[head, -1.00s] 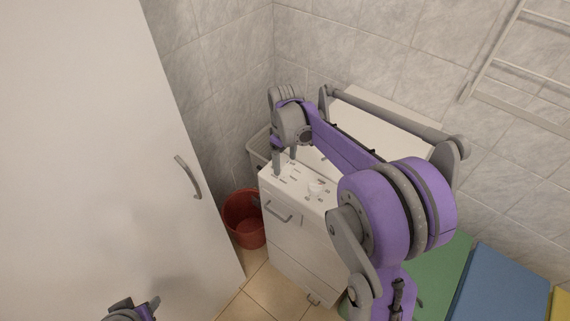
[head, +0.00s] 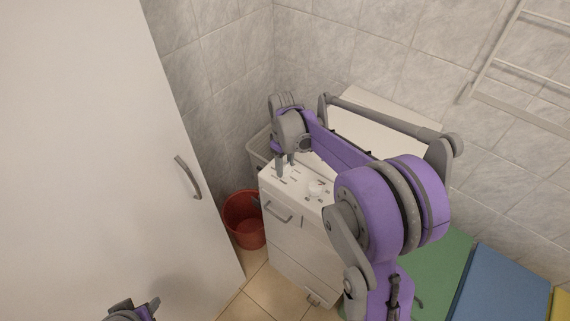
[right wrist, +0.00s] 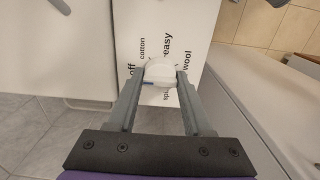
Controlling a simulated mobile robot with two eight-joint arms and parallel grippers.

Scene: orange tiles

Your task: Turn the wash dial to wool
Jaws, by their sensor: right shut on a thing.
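The white wash dial (right wrist: 160,72) sits on the white control panel (right wrist: 203,20) in the right wrist view, with "off", "cotton", "easy" and "wool" printed around it. "wool" is on its right and "off" on its left. A thin blue mark shows on the dial's lower left side. My right gripper (right wrist: 160,82) has its two fingers on either side of the dial and is shut on it. In the head view the right gripper (head: 286,168) points down at the panel top, where the gripped dial cannot be made out. My left gripper (head: 148,308) shows only partly at the bottom left.
The white washing machine (head: 295,245) stands by the tiled wall. Another white knob (head: 316,188) is on its top, right of the gripper. A red bucket (head: 243,220) stands left of it, and a tall white cabinet (head: 90,140) fills the left.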

